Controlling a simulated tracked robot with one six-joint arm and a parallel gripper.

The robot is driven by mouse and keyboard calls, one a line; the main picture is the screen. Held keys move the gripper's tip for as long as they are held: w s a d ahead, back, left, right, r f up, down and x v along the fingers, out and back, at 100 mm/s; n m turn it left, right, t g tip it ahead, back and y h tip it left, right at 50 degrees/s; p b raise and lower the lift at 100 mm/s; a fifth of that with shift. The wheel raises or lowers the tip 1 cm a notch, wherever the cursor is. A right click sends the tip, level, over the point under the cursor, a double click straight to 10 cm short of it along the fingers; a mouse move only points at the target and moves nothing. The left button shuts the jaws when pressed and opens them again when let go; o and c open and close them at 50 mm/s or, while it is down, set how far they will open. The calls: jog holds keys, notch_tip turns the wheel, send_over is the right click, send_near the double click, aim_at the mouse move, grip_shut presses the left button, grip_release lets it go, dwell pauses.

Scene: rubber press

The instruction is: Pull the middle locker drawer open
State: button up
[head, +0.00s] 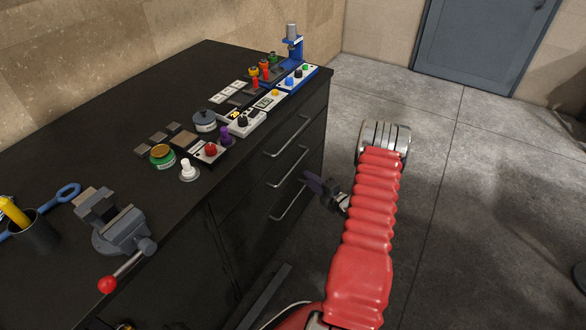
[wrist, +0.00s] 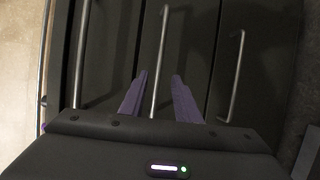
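The locker is a dark cabinet under the bench top, with three drawers stacked in its front. The middle drawer's bar handle (head: 287,167) is silver, and the drawer front looks flush with its neighbours. In the wrist view the handles run upright, and the middle handle (wrist: 161,60) passes between my two purple fingers. My gripper (wrist: 158,76) is open, one finger on each side of that handle. In the head view my gripper (head: 306,179) is close in front of the drawers. I cannot tell whether the fingertips reach past the bar or touch it.
The upper handle (head: 287,137) and lower handle (head: 288,204) lie close on either side. The bench top (head: 105,165) holds a vise (head: 120,228), control boxes and jars. Open floor (head: 470,200) lies right of the cabinet, towards a grey door (head: 480,40).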

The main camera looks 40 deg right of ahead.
aim_at(293, 166)
jog(key=w, duration=0.3)
jog(key=w+f, duration=0.1)
jog(key=w, duration=0.3)
jog(key=w+f, duration=0.1)
jog(key=w, duration=0.3)
jog(key=shift+w+d+f, duration=0.1)
jog(key=shift+w+d, duration=0.15)
jog(key=shift+d, duration=0.1)
grip_shut()
